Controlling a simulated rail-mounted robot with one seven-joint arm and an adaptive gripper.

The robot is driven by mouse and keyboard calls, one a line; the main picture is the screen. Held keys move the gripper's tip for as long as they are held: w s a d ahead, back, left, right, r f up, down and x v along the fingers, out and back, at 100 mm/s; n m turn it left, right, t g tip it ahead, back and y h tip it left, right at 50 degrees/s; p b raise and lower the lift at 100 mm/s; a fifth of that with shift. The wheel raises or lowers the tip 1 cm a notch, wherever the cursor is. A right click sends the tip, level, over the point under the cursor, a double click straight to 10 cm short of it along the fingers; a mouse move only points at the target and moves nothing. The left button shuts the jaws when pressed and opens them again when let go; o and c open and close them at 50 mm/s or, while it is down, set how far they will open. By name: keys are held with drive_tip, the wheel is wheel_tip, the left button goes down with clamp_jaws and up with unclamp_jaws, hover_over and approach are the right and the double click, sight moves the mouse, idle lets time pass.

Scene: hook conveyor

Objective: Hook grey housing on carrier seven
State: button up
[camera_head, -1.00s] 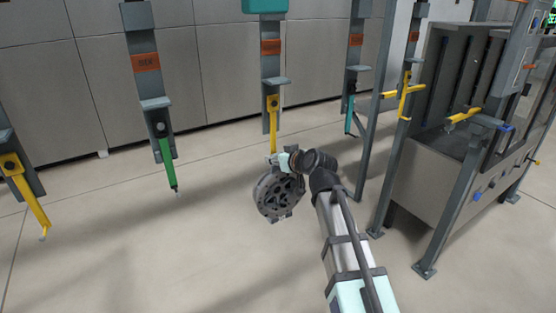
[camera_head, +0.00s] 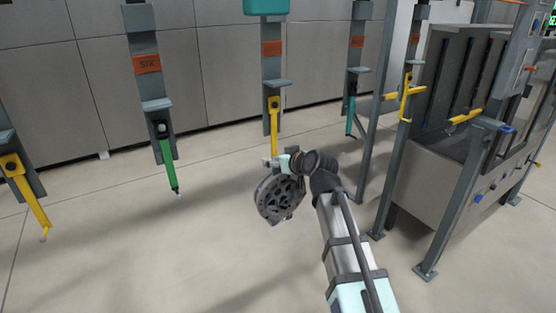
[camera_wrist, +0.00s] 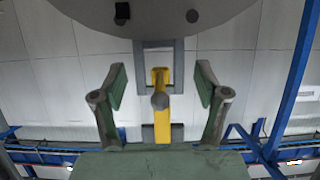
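The grey housing (camera_head: 280,197), a round spoked casting, is below the yellow hook (camera_head: 274,125) of the middle carrier (camera_head: 271,60). In the wrist view, a large grey rounded body (camera_wrist: 150,18), likely the housing, fills the top. A square grey bail (camera_wrist: 140,55) beside it appears to be around the yellow hook (camera_wrist: 162,125); the exact contact is unclear. My gripper (camera_head: 285,160) is at the housing's top, beside the hook. In the wrist view, my gripper (camera_wrist: 160,88) has its green-padded fingers wide apart, one either side of the hook, holding nothing visible.
A carrier labelled SIX (camera_head: 147,64) with a green hook (camera_head: 170,165) hangs to the left. The middle carrier's label is unreadable. A teal hook (camera_head: 350,117), grey posts and a grey machine (camera_head: 440,170) stand right. The floor below is clear.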

drive_tip(key=shift+f, duration=0.1)
drive_tip(key=v, duration=1.2)
drive_tip(key=s+d+f+m+g+h, duration=0.2)
drive_tip(key=s+d+f+g, duration=0.15)
drive_tip(key=f, duration=1.05)
drive_tip(key=s+d+f+m+g+h, duration=0.25)
drive_tip(key=s+f, duration=0.25)
drive_tip(key=f, duration=0.9)
drive_tip(key=s+d+f+m+g+h, duration=0.1)
drive_tip(key=s+d+f+g, duration=0.25)
drive_tip(key=f, duration=1.05)
drive_tip(key=s+d+f+g, duration=0.2)
drive_tip(key=s+f, duration=0.6)
drive_tip(key=s, duration=0.4)
drive_tip(key=s+d+f+m+g+h, duration=0.1)
drive_tip(key=s+d+f+g, duration=0.1)
drive_tip(key=s+f, duration=0.6)
drive_tip(key=s+d+f+g+h, duration=0.1)
drive_tip(key=s+d+f+g, duration=0.2)
drive_tip(key=s+f, duration=0.5)
drive_tip(key=s+g, duration=0.1)
drive_tip(key=s, duration=0.7)
drive_tip(key=shift+f, duration=0.3)
drive_tip(key=shift+d+m+g, duration=0.1)
drive_tip(key=shift+m+g, duration=0.15)
